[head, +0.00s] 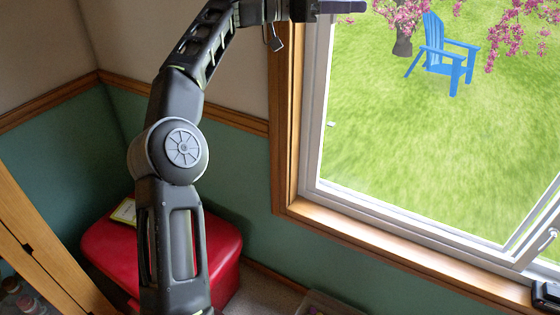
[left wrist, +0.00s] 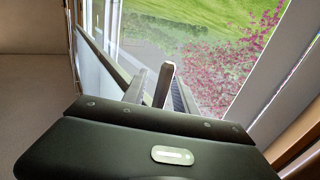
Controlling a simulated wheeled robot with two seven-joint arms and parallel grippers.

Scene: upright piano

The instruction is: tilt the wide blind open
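The wide blind is not recognizable in either view. The window (head: 400,150) that shows at the right has a wooden trim and a white frame, with bare glass in the part I see. My left arm rises from the lower left to the window's upper left corner. My left gripper (head: 342,6) is at the top edge of the head view, partly cut off, in front of the upper window. In the left wrist view its fingers (left wrist: 152,86) point toward the glass and window frame. My right gripper is out of view.
A red padded seat (head: 225,255) stands in the corner below my left arm, with a paper on it. A wooden edge (head: 35,240) runs along the left. A dark object (head: 546,296) is at the lower right by the sill. Outside is a blue chair (head: 445,60) on grass.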

